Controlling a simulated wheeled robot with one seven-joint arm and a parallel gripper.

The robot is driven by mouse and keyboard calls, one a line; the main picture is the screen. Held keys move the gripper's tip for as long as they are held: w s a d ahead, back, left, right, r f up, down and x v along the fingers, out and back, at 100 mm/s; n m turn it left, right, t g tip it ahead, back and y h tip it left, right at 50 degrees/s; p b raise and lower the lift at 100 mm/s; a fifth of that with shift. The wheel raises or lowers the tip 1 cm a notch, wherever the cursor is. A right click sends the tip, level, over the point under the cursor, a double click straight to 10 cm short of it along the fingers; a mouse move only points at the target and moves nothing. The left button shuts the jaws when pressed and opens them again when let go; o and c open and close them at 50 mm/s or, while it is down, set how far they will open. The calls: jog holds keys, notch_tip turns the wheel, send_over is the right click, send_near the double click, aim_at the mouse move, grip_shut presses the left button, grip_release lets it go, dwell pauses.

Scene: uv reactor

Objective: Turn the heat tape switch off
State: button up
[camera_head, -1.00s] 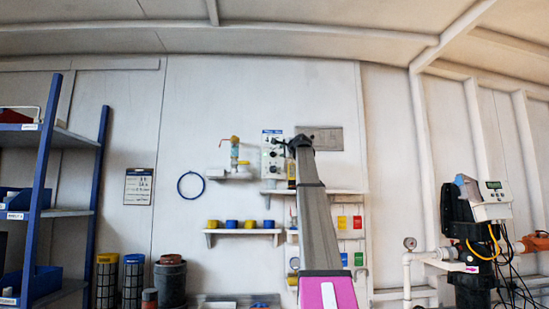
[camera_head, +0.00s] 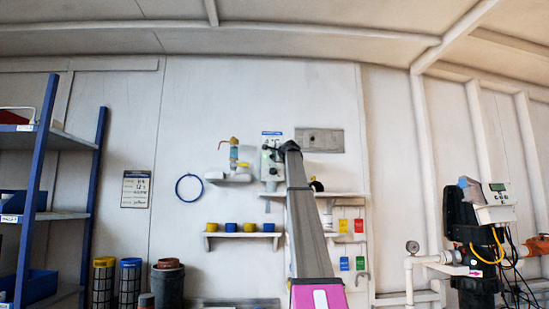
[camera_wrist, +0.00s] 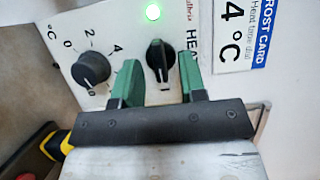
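My gripper (camera_wrist: 159,78) is open, with one green finger on each side of the knob and gaps visible between. Whether the fingertips reach past the knob's face I cannot tell. In the head view my gripper (camera_head: 290,147) is at the panel (camera_head: 268,164) and hides its right part.
A black temperature dial (camera_wrist: 91,69) marked in °C sits left of the switch, close to the left finger. A frost card (camera_wrist: 242,30) reading 4 °C is at the right. A wall shelf (camera_head: 335,195) runs below the panel. A blue shelf rack (camera_head: 41,150) stands far left.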

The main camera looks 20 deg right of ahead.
jog(key=shift+w, duration=0.4)
grip_shut()
